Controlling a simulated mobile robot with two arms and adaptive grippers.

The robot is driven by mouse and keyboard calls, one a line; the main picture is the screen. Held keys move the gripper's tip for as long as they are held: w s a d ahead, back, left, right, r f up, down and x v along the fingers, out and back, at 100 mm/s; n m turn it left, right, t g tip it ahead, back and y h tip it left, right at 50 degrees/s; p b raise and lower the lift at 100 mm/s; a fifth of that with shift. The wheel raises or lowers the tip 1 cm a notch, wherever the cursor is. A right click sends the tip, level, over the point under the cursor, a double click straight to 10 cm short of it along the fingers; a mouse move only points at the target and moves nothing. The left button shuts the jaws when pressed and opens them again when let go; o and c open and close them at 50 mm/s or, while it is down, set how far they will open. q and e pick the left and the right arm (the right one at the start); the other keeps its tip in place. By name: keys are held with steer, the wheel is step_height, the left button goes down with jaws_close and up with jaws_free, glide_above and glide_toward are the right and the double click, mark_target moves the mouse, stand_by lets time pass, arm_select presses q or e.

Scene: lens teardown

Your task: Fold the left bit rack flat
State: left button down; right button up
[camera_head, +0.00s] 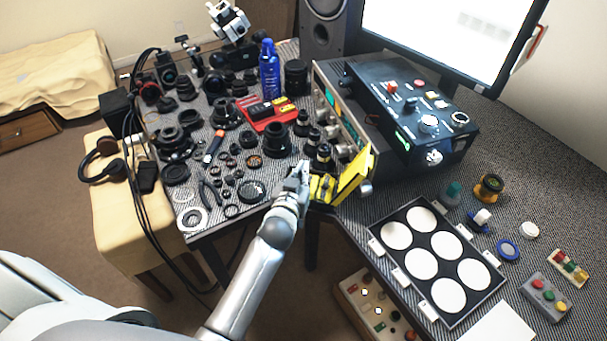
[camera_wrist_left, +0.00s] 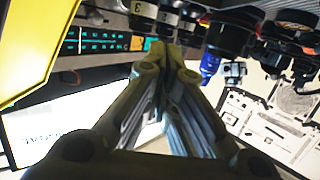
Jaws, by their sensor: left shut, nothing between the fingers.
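A yellow bit rack (camera_head: 352,174) stands at the table's front edge, in the middle of the head view. One yellow panel is raised and tilted, and a lower yellow part (camera_head: 322,187) with dark bits lies beside it. In the left wrist view a large yellow panel (camera_wrist_left: 25,45) fills the upper left corner. My left gripper (camera_head: 301,171) is just left of the rack's lower part; I cannot tell if they touch. Its fingers (camera_wrist_left: 162,52) are shut and empty. My right gripper is out of view.
A grey instrument (camera_head: 345,115) and a black control box (camera_head: 415,110) stand behind the rack. Lens parts and tools crowd the table to the left. A tray of white discs (camera_head: 436,258) lies to the right. A red tray (camera_head: 270,117) holds batteries.

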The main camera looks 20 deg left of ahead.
arm_select(q)
steer(key=v, duration=0.9)
steer(key=s+d+f+m+g+h, duration=0.1)
steer(key=s+d+f+g, duration=0.35)
steer(key=f, duration=1.05)
steer(key=s+a+f+m+g+h, duration=0.15)
steer(key=s+f, duration=0.55)
steer(key=f, duration=0.8)
steer(key=s+a+f+g, duration=0.2)
steer(key=s+f, duration=0.4)
steer(key=s, duration=0.4)
steer(key=s+a+f+m+g, duration=0.1)
steer(key=s+a+f+g, duration=0.1)
steer(key=s+f, duration=0.4)
steer(key=s+a+f+g, duration=0.2)
steer(key=s+f+g, duration=0.2)
steer(key=s, duration=1)
step_height(320, 180, down, 2)
steer(key=shift+a+f+y+b, duration=0.2)
steer(key=shift+a+y+b, duration=0.1)
steer(key=shift+y, duration=0.15)
steer(key=shift+m, duration=0.25)
